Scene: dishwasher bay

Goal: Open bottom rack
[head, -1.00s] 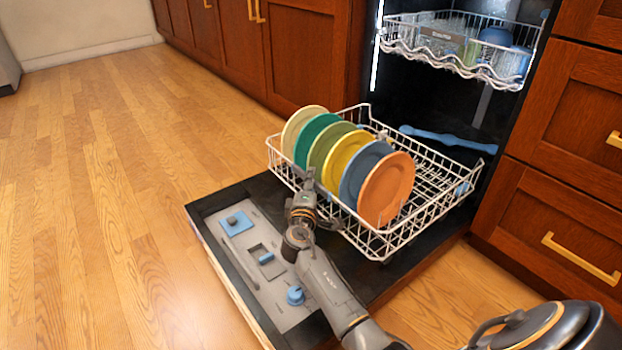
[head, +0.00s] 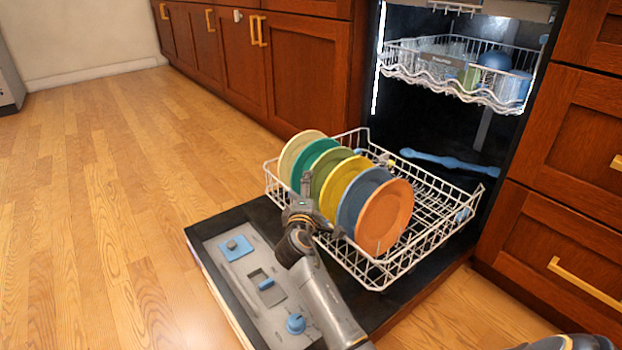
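The bottom rack (head: 440,248) is a white wire basket. It stands pulled out over the lowered dishwasher door (head: 228,288), its rear end near the cavity opening. A row of coloured plates (head: 384,215) stands upright along its left and middle part. My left gripper (head: 307,192) is at the rack's front side, in front of the plates, and overlaps the rim in the picture. Whether its fingers are open or shut on the wire is too small to tell. My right gripper is out of view; only a dark part of that arm shows at the bottom right.
The upper rack (head: 455,77) sits inside with blue and green items. A blue spray arm (head: 450,163) lies at the cavity's back. Wooden cabinets (head: 305,70) flank the machine. The wooden floor (head: 110,200) at the left is clear.

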